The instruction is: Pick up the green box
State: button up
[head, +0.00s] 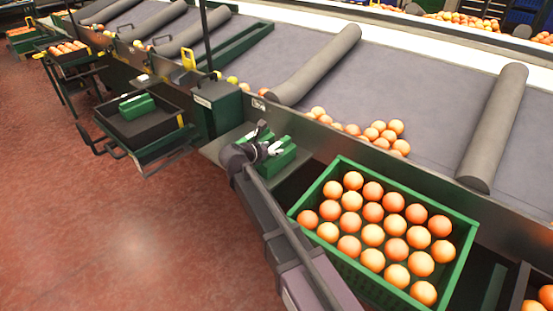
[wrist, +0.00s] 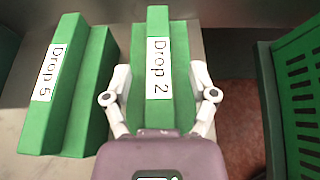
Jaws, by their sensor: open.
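Two green stepped boxes lie side by side on a grey metal shelf (wrist: 215,28). The one labelled "Drop 2" (wrist: 180,60) is in the middle of the wrist view. The one labelled "Drop 5" (wrist: 88,75) is to its left. My gripper (wrist: 160,78) is open, with one finger on each side of the Drop 2 box; I cannot tell whether they touch it. The near end of that box is hidden behind my gripper's body. In the head view my gripper (head: 266,149) is over the green boxes (head: 283,162), partly hiding them.
A green crate (head: 466,250) full of oranges stands right of the shelf; its slotted wall (wrist: 300,75) is close in the wrist view. A sloped grey conveyor (head: 410,75) with loose oranges runs behind. Another green box (head: 137,106) sits in a dark tray at left. The red floor is open.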

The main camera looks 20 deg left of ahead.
grip_shut()
dwell(0.3)
jog(key=shift+r, duration=0.2)
notch_tip(320, 180, up, 10)
jog(key=p, duration=1)
jog(key=shift+f, duration=0.2)
dwell(0.5)
